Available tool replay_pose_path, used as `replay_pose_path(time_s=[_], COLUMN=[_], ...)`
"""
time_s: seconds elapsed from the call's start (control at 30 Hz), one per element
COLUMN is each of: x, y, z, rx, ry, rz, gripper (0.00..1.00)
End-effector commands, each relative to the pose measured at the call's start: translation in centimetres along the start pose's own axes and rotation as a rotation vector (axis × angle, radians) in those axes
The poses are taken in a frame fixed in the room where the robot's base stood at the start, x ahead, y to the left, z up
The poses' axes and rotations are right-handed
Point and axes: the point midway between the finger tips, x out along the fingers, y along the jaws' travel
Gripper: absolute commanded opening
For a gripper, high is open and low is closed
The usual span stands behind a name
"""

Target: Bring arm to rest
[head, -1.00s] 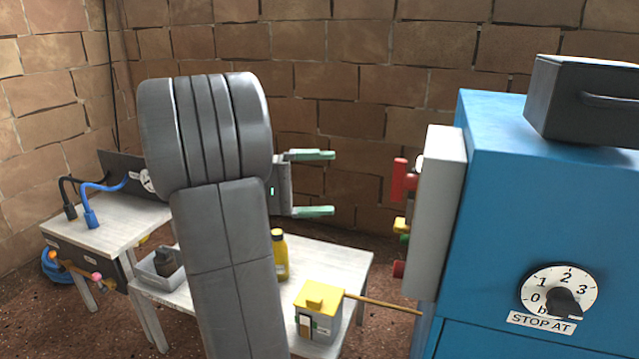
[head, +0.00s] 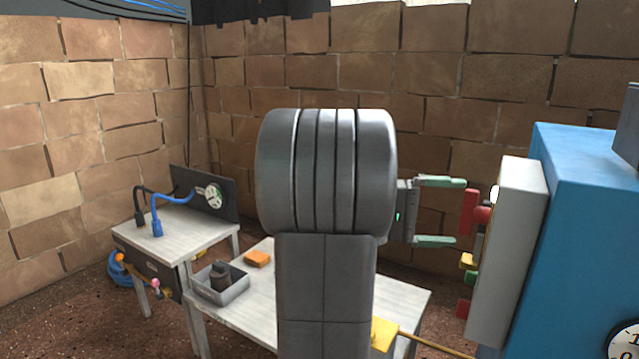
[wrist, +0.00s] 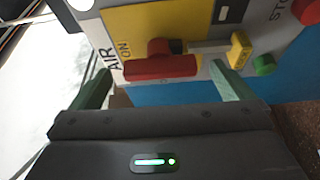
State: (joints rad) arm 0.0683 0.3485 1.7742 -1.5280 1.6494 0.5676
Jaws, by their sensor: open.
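My gripper (head: 440,212) shows in the head view at the right of my grey arm, with its two pale green fingers apart and nothing between them. It points right, toward the panel on the blue cabinet. In the wrist view my gripper (wrist: 165,88) is open, with one finger at each side. A red handle (wrist: 160,68) on a yellow plate marked "AIR" and "ON" lies ahead, between the fingers in that picture. The red handle (head: 474,212) also shows in the head view, just right of the fingertips. I cannot tell whether the fingers touch it.
The blue cabinet (head: 575,215) with its grey panel box (head: 512,250) stands at the right. A white table (head: 245,318) is below my arm, with a grey tray (head: 235,291) and an orange block (head: 258,259). A side table (head: 190,238) with cables stands left.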

Motion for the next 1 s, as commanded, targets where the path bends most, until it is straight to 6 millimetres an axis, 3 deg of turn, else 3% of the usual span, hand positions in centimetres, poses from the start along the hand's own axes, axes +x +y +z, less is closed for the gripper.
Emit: replay_pose_path(time_s=[0.23, 0.63, 0.83, 1.0], x=[2.2, 2.5, 1.8, -0.3], y=[0.0, 0.1, 0.1, 0.2], z=[0.0, 0.0, -0.1, -0.1], rx=[0.0, -0.002, -0.001, -0.001], ry=[-0.001, 0.001, 0.002, 0.004], rz=[0.0, 0.0, 0.0, 0.001], gripper=[1.0, 1.0, 1.0, 1.0])
